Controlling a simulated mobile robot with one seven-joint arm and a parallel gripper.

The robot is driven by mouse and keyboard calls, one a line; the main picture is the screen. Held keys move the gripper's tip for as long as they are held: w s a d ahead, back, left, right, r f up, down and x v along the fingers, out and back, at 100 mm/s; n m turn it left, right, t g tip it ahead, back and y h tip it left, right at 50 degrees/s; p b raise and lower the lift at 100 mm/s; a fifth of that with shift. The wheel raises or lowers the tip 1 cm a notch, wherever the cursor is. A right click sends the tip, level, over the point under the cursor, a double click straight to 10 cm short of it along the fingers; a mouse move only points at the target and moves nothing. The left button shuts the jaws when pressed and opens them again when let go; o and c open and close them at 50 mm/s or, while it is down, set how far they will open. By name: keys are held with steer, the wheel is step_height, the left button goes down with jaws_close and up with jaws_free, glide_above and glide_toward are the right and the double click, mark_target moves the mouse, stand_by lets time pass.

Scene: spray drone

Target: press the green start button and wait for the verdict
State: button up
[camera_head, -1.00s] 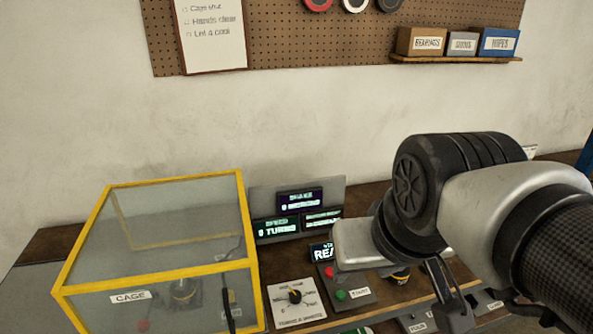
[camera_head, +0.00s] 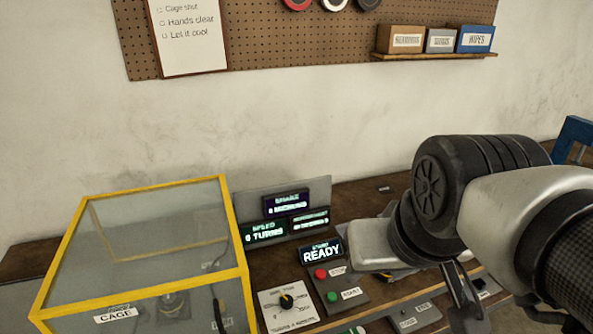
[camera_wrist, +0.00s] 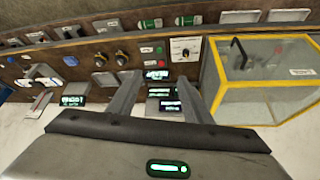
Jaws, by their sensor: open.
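The green start button (camera_head: 332,297) is on a small grey panel labelled START, below a red stop button (camera_head: 320,273). Both show in full in the head view; the green button also shows in the wrist view (camera_wrist: 159,49). The status display (camera_head: 322,252) above them reads READY. My gripper (camera_wrist: 156,78) is open and empty in the wrist view, its fingers spread on either side of the displays. In the head view my arm is right of the buttons, and the gripper is partly hidden. I see no contact with the green button.
A clear, yellow-framed cage (camera_head: 140,250) stands left of the controls and looks shut. A dial panel (camera_head: 288,304) lies between cage and buttons. Lit readout screens (camera_head: 290,218) stand behind. Shelf boxes (camera_head: 440,40) are high on the pegboard. Bare bench shows behind the arm.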

steer(key=shift+a, duration=0.1)
jaws_close()
stand_by(1.6)
